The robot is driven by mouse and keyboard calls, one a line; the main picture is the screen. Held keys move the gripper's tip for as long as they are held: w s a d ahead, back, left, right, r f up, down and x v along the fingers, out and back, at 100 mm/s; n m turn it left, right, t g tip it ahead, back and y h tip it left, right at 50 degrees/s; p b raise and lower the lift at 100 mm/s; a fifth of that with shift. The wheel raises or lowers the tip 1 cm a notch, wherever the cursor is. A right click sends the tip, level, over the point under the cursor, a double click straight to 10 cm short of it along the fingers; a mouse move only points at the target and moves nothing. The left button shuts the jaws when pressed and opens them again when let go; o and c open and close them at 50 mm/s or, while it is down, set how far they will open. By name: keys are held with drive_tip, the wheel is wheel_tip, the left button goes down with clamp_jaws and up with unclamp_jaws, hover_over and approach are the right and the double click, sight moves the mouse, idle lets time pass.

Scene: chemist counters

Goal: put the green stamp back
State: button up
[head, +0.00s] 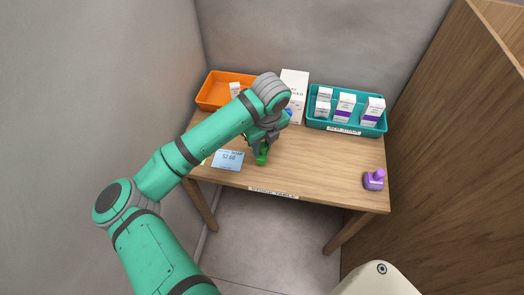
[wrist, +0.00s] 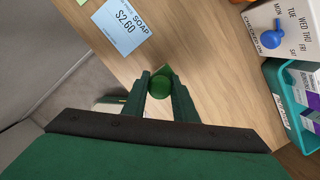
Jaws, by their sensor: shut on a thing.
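The green stamp (head: 262,158) is between the fingers of my gripper (head: 263,147), near the front middle of the table. In the wrist view my gripper (wrist: 160,88) is shut on its round green knob (wrist: 160,86). The stamp's base is mostly hidden, and I cannot tell whether it touches the tabletop. A purple stamp (head: 374,180) stands upright at the right front of the table, apart from my gripper.
The wooden table (head: 310,165) is bare between the two stamps. A blue price card (head: 228,160) lies left of my gripper.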

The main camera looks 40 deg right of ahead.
sight(265, 145)
drive_tip(key=shift+w+d+f, duration=0.35)
drive_tip(key=shift+w+f, duration=0.1)
drive_tip(key=shift+f, duration=1.85)
drive_tip(key=shift+f, duration=0.1)
drive_tip(key=o, duration=0.8)
drive_tip(key=shift+o, duration=0.2)
drive_tip(key=r, duration=0.4)
drive_tip(key=s+r, duration=0.1)
drive_tip(key=r, duration=0.7)
drive_tip(key=shift+s, duration=0.3)
